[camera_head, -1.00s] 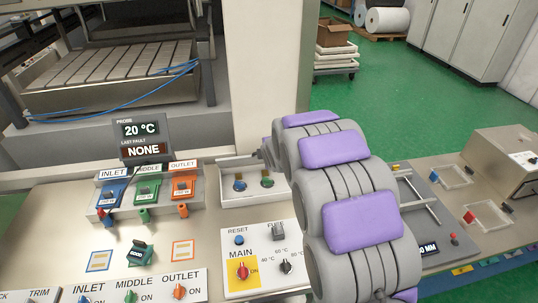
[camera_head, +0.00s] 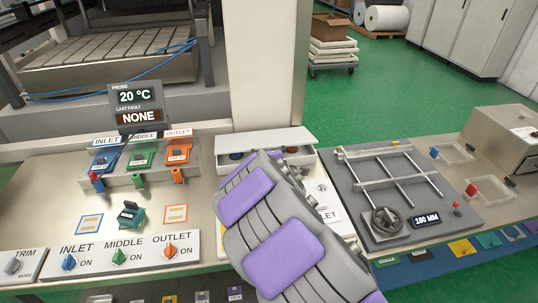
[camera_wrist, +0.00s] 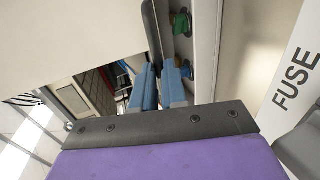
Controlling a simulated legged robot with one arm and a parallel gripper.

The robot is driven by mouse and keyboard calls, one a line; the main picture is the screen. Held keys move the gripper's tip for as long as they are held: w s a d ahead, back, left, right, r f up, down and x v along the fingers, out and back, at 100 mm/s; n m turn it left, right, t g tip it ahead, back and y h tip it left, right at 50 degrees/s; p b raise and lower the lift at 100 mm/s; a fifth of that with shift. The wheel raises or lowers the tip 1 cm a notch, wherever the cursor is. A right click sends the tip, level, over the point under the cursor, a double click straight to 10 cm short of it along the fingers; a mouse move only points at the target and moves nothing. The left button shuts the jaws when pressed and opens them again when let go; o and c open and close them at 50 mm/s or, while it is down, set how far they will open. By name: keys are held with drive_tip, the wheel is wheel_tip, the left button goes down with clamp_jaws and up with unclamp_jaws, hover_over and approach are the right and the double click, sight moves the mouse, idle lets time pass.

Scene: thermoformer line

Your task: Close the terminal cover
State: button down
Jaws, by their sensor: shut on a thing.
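The terminal cover (camera_head: 262,141) is a white lid on the low white terminal box behind the control panel. In the head view my arm hides the fingertips.
The fuse panel (camera_wrist: 296,75) is at the right of the wrist view. Left of my arm are the inlet, middle and outlet connectors (camera_head: 140,155) and a row of switches (camera_head: 119,256). A metal frame with a handwheel (camera_head: 386,221) stands to the right.

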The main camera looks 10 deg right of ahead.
drive_tip(key=shift+s+f, duration=0.15)
drive_tip(key=shift+f, duration=0.45)
drive_tip(key=c, duration=1.2)
unclamp_jaws()
drive_tip(key=shift+o, duration=0.2)
drive_tip(key=shift+a, duration=0.1)
